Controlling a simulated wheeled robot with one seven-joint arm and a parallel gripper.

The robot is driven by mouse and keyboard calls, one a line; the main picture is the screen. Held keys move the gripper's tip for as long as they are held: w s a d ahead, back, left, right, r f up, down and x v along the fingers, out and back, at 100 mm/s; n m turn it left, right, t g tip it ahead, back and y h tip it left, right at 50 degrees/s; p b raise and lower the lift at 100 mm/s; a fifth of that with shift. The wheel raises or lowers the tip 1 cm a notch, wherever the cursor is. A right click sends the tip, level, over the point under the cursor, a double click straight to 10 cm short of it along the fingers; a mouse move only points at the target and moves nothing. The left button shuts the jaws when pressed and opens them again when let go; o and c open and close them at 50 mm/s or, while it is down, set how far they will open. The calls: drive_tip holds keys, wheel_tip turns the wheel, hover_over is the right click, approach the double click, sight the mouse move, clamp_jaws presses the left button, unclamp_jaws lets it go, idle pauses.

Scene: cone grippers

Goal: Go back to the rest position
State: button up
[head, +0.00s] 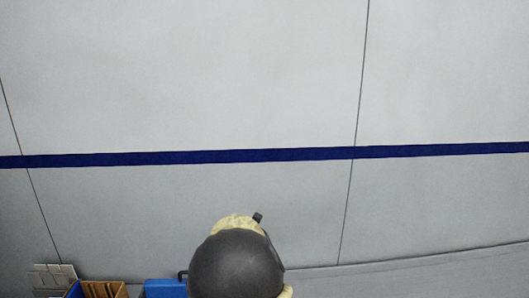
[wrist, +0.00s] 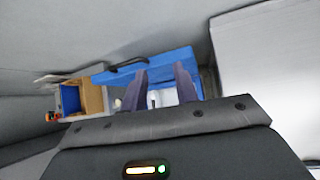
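In the wrist view my gripper (wrist: 161,78) shows two dark fingers that stand apart with a gap between them. No object is clearly held in the gap. A pale thing shows behind the fingers, but I cannot tell what it is. In the head view a dark rounded part of my own arm, with a cream-coloured part behind it, rises at the bottom centre. The gripper fingers are not visible there.
A blue case (wrist: 172,62) with a dark handle lies beyond the fingers. Left of it is an open wooden box (wrist: 92,98) with blue inside. A white panel (wrist: 270,75) is at right. The head view shows mostly grey wall (head: 180,70) with a blue stripe (head: 240,156).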

drive_tip(key=s+d+m+h, duration=0.2)
drive_tip(key=s+d+m, duration=0.2)
drive_tip(key=d+m, duration=0.55)
drive_tip(key=s+d+m+h, duration=0.1)
drive_tip(key=s+d+m, duration=0.4)
drive_tip(key=d+m, duration=0.5)
drive_tip(key=s+d+f+m+g, duration=0.1)
drive_tip(key=s+m+g, duration=0.1)
drive_tip(key=s+m, duration=0.6)
drive_tip(key=s+d+f+m+g, duration=0.1)
drive_tip(key=s+d+m+g, duration=0.1)
drive_tip(key=s+m, duration=0.6)
drive_tip(key=s+g, duration=0.1)
drive_tip(key=s, duration=0.2)
drive_tip(key=shift+m, duration=0.35)
drive_tip(key=shift+w, duration=0.1)
